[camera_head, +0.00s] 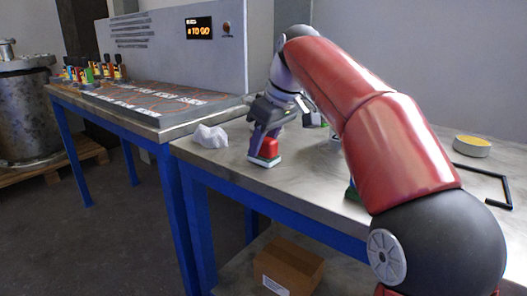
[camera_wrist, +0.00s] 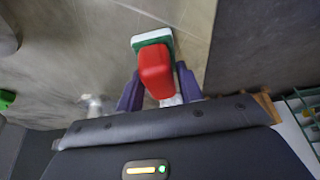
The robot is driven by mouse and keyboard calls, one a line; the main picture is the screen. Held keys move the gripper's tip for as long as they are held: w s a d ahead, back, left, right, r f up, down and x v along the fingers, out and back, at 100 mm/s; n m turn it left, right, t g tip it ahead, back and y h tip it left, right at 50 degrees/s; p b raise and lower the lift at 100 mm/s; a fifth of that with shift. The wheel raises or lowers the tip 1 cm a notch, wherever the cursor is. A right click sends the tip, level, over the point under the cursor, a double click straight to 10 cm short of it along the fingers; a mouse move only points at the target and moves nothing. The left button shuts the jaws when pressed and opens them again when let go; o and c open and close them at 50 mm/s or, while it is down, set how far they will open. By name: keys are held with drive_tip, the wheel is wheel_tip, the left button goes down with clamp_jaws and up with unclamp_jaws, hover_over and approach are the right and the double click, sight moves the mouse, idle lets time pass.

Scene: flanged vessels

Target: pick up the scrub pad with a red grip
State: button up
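The scrub pad has a red grip (camera_head: 268,148) on a green and white base. In the head view it sits on the metal table near its front edge. In the wrist view the red grip (camera_wrist: 155,72) stands between my two purple fingers, with the green and white base beyond it. My gripper (camera_head: 263,143) is down at the pad, its fingers around the grip. In the wrist view the gripper (camera_wrist: 158,70) looks open, one finger on each side; any contact is hard to make out.
A crumpled white cloth (camera_head: 209,136) lies left of the pad. A round tin with yellow content (camera_head: 471,146) and a black angled bar (camera_head: 497,178) are at the right. My arm hides the table's middle. A cardboard box (camera_head: 288,268) is below. A console table (camera_head: 150,125) stands left.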

drive_tip(key=c, duration=0.7)
wheel_tip(320, 180, up, 6)
drive_tip(key=p, duration=0.2)
drive_tip(key=shift+w+p, duration=0.1)
drive_tip(key=shift+p, duration=0.3)
drive_tip(key=shift+r+b, duration=0.3)
drive_tip(key=shift+r, duration=1.7)
